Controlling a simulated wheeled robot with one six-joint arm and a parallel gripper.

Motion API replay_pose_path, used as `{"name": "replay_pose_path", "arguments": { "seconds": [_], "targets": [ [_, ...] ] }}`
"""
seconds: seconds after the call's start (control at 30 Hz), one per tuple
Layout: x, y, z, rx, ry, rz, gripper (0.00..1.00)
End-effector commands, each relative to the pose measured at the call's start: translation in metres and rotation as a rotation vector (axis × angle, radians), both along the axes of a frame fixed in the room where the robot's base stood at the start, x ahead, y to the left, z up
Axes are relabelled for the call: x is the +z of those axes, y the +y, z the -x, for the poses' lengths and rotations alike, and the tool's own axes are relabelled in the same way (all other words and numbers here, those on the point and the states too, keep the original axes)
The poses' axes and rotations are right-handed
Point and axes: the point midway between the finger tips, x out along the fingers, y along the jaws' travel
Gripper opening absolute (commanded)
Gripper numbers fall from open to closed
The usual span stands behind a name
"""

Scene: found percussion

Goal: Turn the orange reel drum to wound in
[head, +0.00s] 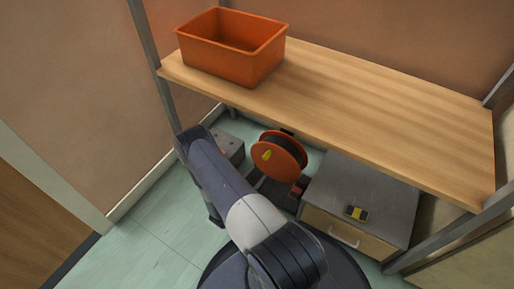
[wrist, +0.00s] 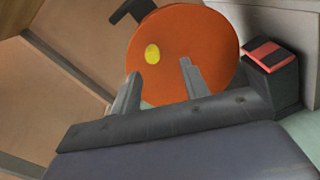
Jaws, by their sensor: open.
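The orange reel drum (head: 279,156) stands upright on the floor below the wooden shelf in the head view, with a yellow knob (head: 267,155) on its face. In the wrist view the orange disc (wrist: 195,45) fills the upper middle, with the yellow knob (wrist: 152,54) left of its centre. My gripper (wrist: 158,78) is open and empty. Its two fingers are apart in front of the disc, the left fingertip just below the knob. I cannot tell whether a finger touches the disc.
An orange bin (head: 231,46) stands on the wooden shelf (head: 365,105). A grey-topped cabinet (head: 373,187) with a yellow and black item (head: 356,213) on it is right of the reel. Open floor (head: 160,232) lies at the lower left.

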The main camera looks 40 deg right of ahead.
Motion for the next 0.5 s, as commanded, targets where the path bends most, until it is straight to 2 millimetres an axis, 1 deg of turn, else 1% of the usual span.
{"name": "replay_pose_path", "arguments": {
  "seconds": [0.13,0.27,0.37,0.5],
  "targets": [
    [-0.006,0.003,-0.003,0.056,0.038,0.037,0.43],
    [-0.007,-0.004,-0.006,0.061,0.04,0.041,0.43],
    [-0.008,-0.015,-0.011,0.058,0.038,0.04,0.43],
    [-0.009,-0.038,-0.019,0.056,0.036,0.039,0.43]
  ]
}}
